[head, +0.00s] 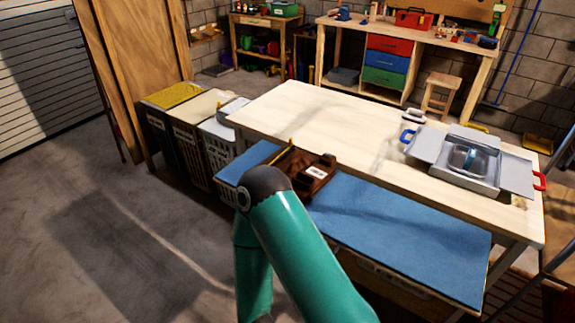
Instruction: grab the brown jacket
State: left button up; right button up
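A dark brown folded item (314,172), which looks like the jacket, lies on the blue surface (400,222) along the near side of the wooden table. It has a small white patch on top. A thin yellow strip (284,150) shows at its left back edge. My teal arm stands in front of it and hides part of its near left side. Neither of my grippers can be seen, so whether anything touches the brown item cannot be told.
The pale wooden table (300,112) holds a grey tray (467,168) with blue and red handles. Laundry baskets (190,140) stand at its left end. A workbench with coloured drawers (387,62) and a stool (440,92) stand behind. The floor (90,225) at left is clear.

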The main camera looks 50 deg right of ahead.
aim_at(297, 165)
jog(key=u, duration=0.15)
jog(key=i, duration=2.15)
jog(key=z, duration=2.35)
jog(key=k, duration=0.45)
jog(key=z, duration=0.3)
jog(key=i, duration=0.45)
jog(key=u, duration=0.05)
